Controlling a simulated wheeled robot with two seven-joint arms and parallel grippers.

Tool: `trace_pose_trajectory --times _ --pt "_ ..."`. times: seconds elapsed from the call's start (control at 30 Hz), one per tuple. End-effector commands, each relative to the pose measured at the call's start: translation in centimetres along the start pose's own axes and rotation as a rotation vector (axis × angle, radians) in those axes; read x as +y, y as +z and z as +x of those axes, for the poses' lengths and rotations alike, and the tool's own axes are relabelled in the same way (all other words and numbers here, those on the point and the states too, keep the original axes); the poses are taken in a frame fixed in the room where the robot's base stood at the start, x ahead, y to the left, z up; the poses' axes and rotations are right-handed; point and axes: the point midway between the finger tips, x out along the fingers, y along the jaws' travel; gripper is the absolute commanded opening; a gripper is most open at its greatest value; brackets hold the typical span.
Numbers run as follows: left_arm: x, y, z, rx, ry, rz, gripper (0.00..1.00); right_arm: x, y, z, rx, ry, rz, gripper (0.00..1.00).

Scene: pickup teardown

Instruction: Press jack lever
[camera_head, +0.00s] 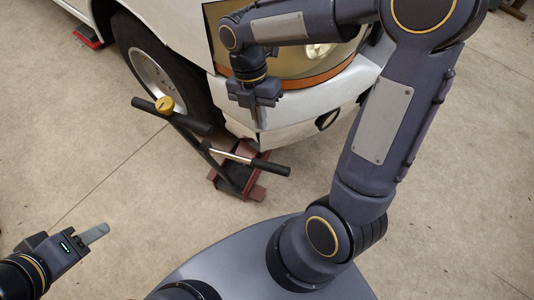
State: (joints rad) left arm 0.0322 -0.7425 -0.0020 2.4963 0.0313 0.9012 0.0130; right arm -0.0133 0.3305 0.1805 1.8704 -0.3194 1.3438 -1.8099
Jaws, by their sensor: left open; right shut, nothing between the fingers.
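A red floor jack (258,190) stands on the floor at the front corner of the white pickup, by the bumper. A lever (262,161) with a bare metal middle and a black grip sticks out to the right over the jack. My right gripper (257,121) is shut and empty, pointing down in front of the bumper, above the lever in the picture and apart from it. My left gripper (97,234) is open and empty at the lower left, well away from the jack.
The pickup's front wheel (150,72) is left of the jack, and its white bumper (290,115) is behind it. A red chock-like object (88,36) lies at the upper left. The concrete floor (130,190) between my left gripper and the jack is clear.

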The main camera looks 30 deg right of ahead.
Motion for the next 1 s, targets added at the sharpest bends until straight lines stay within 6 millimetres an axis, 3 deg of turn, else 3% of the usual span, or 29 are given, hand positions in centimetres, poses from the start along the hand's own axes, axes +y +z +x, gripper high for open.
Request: trace_pose_trajectory --times 0.3,0.5,0.7,1.0 --pt "-0.4 0.4 0.8 0.000 0.000 0.000 0.45 -0.1 0.0 7.0 0.004 -0.006 0.000 0.00" --pt "-0.5 0.6 1.1 0.000 0.000 0.000 0.45 -0.1 0.0 10.4 0.002 -0.005 -0.001 0.00" --pt "-0.6 0.6 1.3 0.000 0.000 0.000 0.45 -0.1 0.0 12.1 0.001 -0.002 0.000 0.00" --pt "-0.6 0.6 1.3 0.000 0.000 0.000 0.45 0.0 0.0 12.4 0.000 0.000 0.000 0.00"
